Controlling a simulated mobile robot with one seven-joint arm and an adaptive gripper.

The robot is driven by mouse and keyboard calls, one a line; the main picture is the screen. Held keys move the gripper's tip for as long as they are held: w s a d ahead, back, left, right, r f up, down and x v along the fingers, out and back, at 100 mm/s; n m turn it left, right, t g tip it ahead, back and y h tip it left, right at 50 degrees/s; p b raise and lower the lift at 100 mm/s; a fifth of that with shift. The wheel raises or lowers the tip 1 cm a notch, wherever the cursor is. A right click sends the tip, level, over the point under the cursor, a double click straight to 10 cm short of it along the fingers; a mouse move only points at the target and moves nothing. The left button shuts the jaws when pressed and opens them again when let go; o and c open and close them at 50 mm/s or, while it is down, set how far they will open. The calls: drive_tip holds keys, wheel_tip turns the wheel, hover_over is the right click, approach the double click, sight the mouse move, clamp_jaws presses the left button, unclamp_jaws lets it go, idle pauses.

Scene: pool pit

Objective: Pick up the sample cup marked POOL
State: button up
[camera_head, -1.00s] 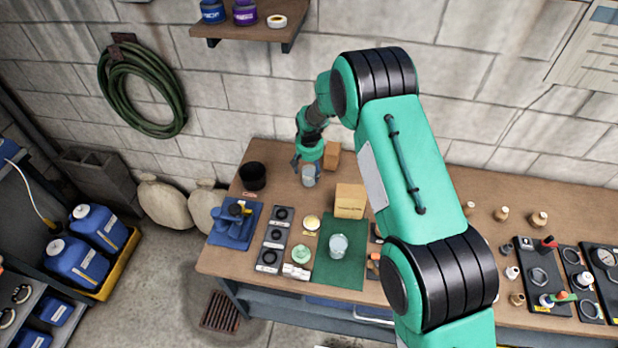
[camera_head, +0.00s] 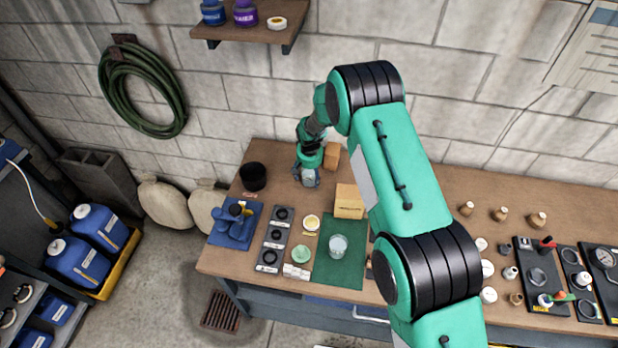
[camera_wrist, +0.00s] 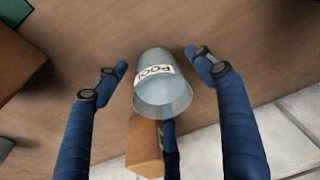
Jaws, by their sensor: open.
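The sample cup marked POOL (camera_wrist: 163,92) is clear, with a white label reading POOL, and stands on the bench between the fingers in the wrist view. My gripper (camera_wrist: 160,72) is open, one blue finger on each side of the cup, with a visible gap to each. In the head view my gripper (camera_head: 308,180) is low over the back of the bench at the cup, which it mostly hides. A second clear cup (camera_head: 338,246) stands on the green mat (camera_head: 325,272) nearer the front.
A small brown block (camera_head: 332,156) stands close behind the cup; it also shows in the wrist view (camera_wrist: 145,147). A cardboard box (camera_head: 349,201) is to the right, a black pot (camera_head: 253,176) to the left. The wall is close behind.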

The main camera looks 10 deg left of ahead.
drive_tip(key=shift+f, duration=0.2)
idle(0.5)
drive_tip(key=c, duration=1.3)
drive_tip(key=shift+r, duration=0.1)
drive_tip(key=shift+w+r, duration=0.1)
drive_tip(key=shift+r, duration=0.6)
wheel_tip(320, 180, up, 2)
drive_tip(key=shift+b, duration=0.35)
drive_tip(key=s+d, duration=0.2)
drive_tip(key=s, duration=0.3)
drive_tip(key=s+d+r+b, duration=0.1)
drive_tip(key=s+d, duration=0.1)
drive_tip(key=s, duration=0.2)
drive_tip(key=s+d, duration=0.2)
drive_tip(key=s, duration=0.3)
drive_tip(key=shift+s+d+r, duration=0.2)
drive_tip(key=shift+s+d, duration=0.1)
drive_tip(key=shift+s, duration=0.05)
